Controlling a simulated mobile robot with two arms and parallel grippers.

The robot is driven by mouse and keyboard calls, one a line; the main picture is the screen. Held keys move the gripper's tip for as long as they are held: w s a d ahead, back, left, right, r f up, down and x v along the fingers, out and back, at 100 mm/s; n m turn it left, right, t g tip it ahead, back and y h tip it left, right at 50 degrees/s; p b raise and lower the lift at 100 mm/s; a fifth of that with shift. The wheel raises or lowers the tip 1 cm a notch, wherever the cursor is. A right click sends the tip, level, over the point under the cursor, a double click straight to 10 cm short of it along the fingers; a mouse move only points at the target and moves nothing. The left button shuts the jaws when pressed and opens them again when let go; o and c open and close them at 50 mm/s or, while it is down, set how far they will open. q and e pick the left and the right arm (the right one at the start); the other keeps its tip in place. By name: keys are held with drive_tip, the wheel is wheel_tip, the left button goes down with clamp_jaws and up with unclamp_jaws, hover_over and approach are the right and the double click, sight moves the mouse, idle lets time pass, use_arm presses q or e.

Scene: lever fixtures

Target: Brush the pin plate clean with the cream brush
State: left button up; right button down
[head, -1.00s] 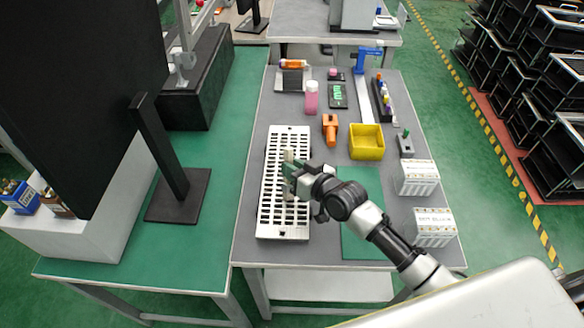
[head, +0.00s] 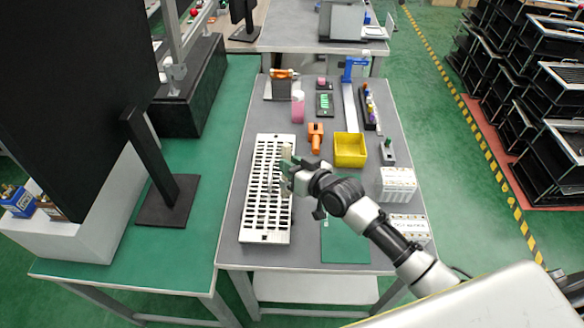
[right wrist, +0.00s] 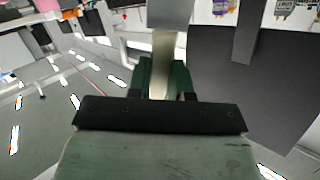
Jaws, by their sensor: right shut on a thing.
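The pin plate (head: 265,224) is a long pale metal plate with rows of dark slots, lying on the grey table. My right gripper (head: 287,168) is over the right side of the plate, near its middle. It is shut on the cream brush (head: 287,153), whose cream part stands up from the fingers. In the right wrist view the pale brush (right wrist: 161,62) runs up from between the green fingers (right wrist: 165,80). I cannot tell whether the brush touches the plate. My left gripper does not show.
A green mat (head: 344,243) lies right of the plate under my arm. A yellow bin (head: 350,149), an orange tool (head: 315,137), a pink bottle (head: 298,107) and white boxes (head: 397,184) stand behind and to the right. A black monitor stand (head: 172,201) is on the left table.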

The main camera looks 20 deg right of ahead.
sight(287, 153)
wheel_tip(287, 153, up, 3)
drive_tip(key=shift+d+r+p, duration=0.1)
drive_tip(key=shift+r+p, duration=0.05)
drive_tip(key=shift+p, duration=0.95)
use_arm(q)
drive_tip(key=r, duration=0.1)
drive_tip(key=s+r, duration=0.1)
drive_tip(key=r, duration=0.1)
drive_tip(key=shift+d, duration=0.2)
use_arm(e)
drive_tip(key=shift+r, duration=0.1)
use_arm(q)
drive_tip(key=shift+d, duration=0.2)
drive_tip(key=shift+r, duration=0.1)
